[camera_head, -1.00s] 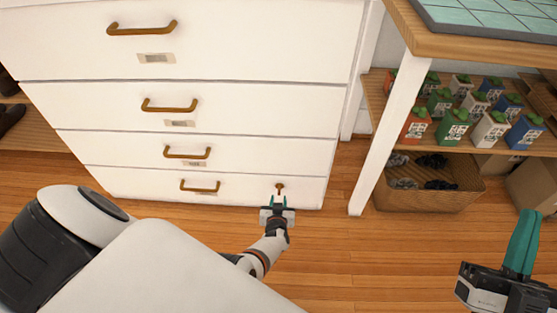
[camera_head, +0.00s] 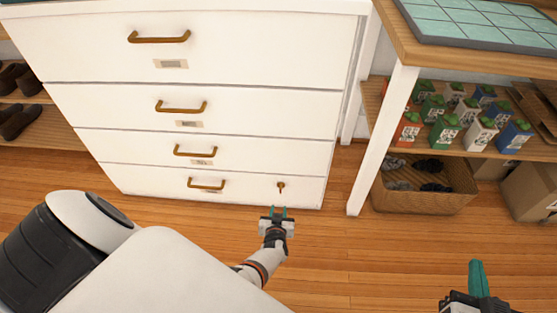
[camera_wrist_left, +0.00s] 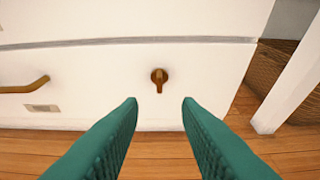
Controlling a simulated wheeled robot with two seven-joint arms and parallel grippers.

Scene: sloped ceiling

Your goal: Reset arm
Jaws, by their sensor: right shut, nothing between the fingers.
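My left gripper (camera_head: 277,212) is just in front of the lowest drawer of a white cabinet (camera_head: 230,107). Its green fingers are open and empty in the left wrist view (camera_wrist_left: 160,105). A small brass knob or key (camera_head: 281,186) on the lowest drawer front lies ahead of the fingers, not touched; it also shows in the left wrist view (camera_wrist_left: 159,78), centred above the gap. My right gripper (camera_head: 476,277) is at the bottom right of the head view, shut and empty over the floor, partly cut off by the frame edge.
The cabinet drawers with brass handles are shut. At right stands a wooden table (camera_head: 404,50) with a white leg (camera_head: 383,140), a shelf of small cartons (camera_head: 447,130), a wicker basket (camera_head: 425,202) and a cardboard box (camera_head: 530,190). Shoes (camera_head: 20,120) sit at left. Wooden floor is clear.

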